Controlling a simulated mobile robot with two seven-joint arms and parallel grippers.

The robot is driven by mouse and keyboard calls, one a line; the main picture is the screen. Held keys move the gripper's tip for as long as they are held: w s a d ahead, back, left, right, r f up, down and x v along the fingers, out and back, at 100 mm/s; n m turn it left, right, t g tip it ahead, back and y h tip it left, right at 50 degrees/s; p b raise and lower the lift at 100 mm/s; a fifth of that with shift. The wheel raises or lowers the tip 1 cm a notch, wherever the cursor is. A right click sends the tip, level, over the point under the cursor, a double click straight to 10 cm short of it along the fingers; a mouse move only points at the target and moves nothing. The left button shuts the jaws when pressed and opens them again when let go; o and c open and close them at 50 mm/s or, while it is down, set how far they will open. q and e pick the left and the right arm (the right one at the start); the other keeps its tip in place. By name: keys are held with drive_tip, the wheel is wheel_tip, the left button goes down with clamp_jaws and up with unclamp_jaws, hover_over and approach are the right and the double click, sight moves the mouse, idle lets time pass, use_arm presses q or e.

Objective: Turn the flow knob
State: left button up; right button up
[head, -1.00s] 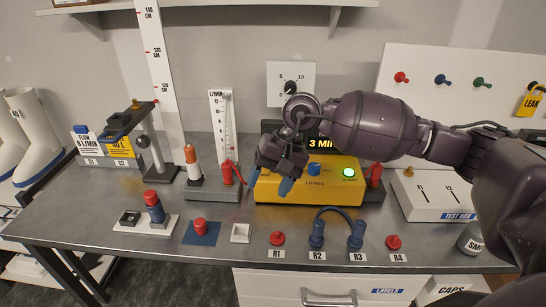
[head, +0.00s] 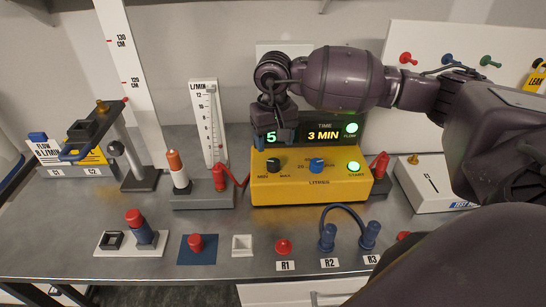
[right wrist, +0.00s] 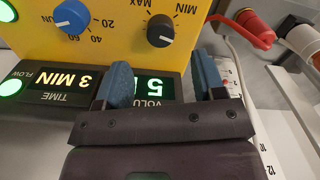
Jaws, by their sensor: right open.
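The flow knob (head: 273,164) is black with a white mark, on the left of the yellow pump box (head: 310,187). It also shows in the right wrist view (right wrist: 160,30), between the MIN and MAX labels. A blue knob (head: 317,165) sits beside it. My right gripper (head: 273,138) is above the black knob, in front of the display (head: 325,134). In the right wrist view its blue fingertips (right wrist: 163,78) are spread and empty, and the knob lies beyond them, not between them. My left gripper is not in view.
Red plug (head: 283,247) and blue plugs (head: 328,236) sit along the bench front. A clamp stand (head: 138,178) is further left.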

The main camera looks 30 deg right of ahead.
sight(274, 161)
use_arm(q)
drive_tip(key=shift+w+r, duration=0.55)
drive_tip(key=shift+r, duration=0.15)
use_arm(e)
wheel_tip(274, 161, down, 6)
drive_tip(key=shift+w+f, duration=0.1)
drive_tip(key=shift+f, duration=0.15)
drive_tip(key=c, duration=0.9)
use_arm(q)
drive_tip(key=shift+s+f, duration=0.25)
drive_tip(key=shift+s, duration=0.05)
use_arm(e)
drive_tip(key=shift+f+m+b, duration=0.1)
drive_tip(key=shift+m+b, duration=0.5)
drive_tip(key=shift+m, duration=0.4)
drive_tip(key=shift+m+b, duration=0.55)
drive_tip(key=shift+m, duration=0.45)
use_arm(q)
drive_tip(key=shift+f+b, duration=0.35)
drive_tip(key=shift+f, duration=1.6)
use_arm(e)
drive_tip(key=shift+m, duration=0.9)
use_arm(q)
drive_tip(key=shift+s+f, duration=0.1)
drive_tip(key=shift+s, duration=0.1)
